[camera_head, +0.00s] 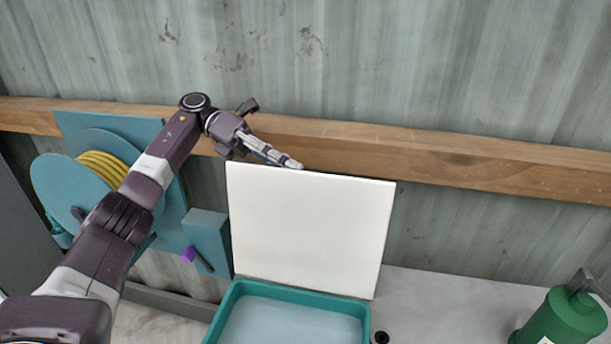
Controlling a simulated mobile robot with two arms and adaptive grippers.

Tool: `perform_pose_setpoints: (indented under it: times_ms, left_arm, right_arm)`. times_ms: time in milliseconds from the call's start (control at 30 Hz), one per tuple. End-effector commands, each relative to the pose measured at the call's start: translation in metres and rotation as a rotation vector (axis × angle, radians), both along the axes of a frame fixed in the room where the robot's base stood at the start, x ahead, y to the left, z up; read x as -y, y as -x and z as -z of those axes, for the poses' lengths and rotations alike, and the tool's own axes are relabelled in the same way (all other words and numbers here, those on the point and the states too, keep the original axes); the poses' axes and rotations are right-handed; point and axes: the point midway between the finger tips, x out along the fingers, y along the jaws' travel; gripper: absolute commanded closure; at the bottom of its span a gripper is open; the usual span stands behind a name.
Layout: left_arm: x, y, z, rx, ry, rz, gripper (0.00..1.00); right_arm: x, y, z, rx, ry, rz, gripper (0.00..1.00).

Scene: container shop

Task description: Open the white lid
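The white lid (310,230) stands nearly upright, tilted back toward the wall, at the back edge of a teal box (290,291). The box is open at the top and its pale inside shows. My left gripper (294,163) reaches in from the left and is at the lid's top edge, left of its middle. Its fingers point right and lie along or just behind that edge; I cannot tell whether they touch it. The fingers look close together, but their gap is not clear. My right gripper is not in view.
A wooden beam (430,155) runs along the corrugated wall behind the lid. A teal hose reel with a yellow hose (103,168) hangs at the left, behind my arm. A green canister (562,318) stands at the lower right. The grey surface between box and canister is mostly clear.

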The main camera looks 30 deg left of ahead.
Motion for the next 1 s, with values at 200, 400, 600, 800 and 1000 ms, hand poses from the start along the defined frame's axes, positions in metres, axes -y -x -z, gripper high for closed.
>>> perform_pose_setpoints:
  times_ms: [200,400,600,800,1000]
  left_arm:
    - [-0.018,-0.002,-0.004,0.000,-0.001,-0.001,0.83]
    - [-0.023,-0.001,-0.005,0.000,0.000,0.002,0.83]
    - [-0.022,-0.001,-0.005,0.000,-0.001,0.002,0.83]
    - [-0.022,-0.002,-0.005,0.000,-0.001,0.001,0.83]
    - [-0.022,-0.002,-0.019,0.001,-0.001,0.001,0.83]
  right_arm:
    - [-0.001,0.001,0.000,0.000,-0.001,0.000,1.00]
    - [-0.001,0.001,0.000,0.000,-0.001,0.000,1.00]
    - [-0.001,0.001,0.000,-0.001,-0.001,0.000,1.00]
    - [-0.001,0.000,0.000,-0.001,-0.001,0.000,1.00]
    - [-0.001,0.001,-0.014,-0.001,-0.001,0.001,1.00]
